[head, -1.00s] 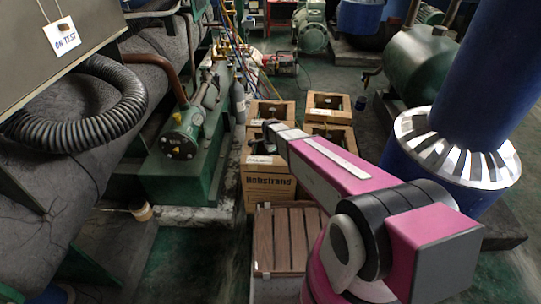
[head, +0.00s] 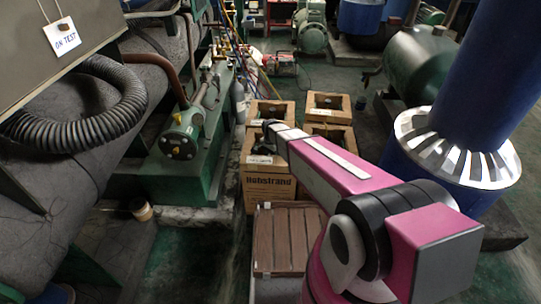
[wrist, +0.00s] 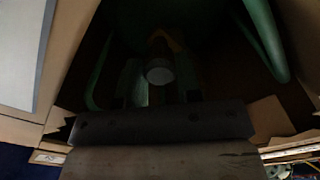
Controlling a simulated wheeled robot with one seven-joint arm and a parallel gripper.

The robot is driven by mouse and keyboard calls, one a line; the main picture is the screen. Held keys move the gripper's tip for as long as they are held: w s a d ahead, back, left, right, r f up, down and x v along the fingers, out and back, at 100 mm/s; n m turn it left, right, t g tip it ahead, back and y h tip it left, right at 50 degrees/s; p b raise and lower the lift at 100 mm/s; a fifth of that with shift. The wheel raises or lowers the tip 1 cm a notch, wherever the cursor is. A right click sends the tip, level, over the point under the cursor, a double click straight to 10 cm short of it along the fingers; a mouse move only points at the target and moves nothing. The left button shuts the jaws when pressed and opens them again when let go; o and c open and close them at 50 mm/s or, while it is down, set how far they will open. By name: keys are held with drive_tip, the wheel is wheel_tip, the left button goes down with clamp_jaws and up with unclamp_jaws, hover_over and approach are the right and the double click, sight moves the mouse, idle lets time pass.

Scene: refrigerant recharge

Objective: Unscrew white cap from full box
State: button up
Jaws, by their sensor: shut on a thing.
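The full box is an open cardboard carton (head: 268,187) with printed lettering on its front, standing in the middle of the head view. My arm reaches over it, and my dark gripper (head: 263,147) is at its open top. In the wrist view, the white cap (wrist: 159,74) shows as a pale round end in the dark inside of the box. My gripper (wrist: 161,88) has a finger on each side of the cap and is shut on it. Green curved bars (wrist: 264,38) of the vessel inside flank the cap. The cap's thread is hidden.
Several similar open cartons stand behind and beside, one at the back right (head: 329,107). A slatted brown top (head: 290,240) is in front. Green machinery (head: 180,180) stands left, a blue column (head: 490,90) right. Carton flaps (wrist: 75,50) lie close around my gripper.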

drive_tip(key=shift+n, duration=0.4)
drive_tip(key=shift+n, duration=0.9)
drive_tip(key=shift+r, duration=0.15)
drive_tip(key=shift+r, duration=2.35)
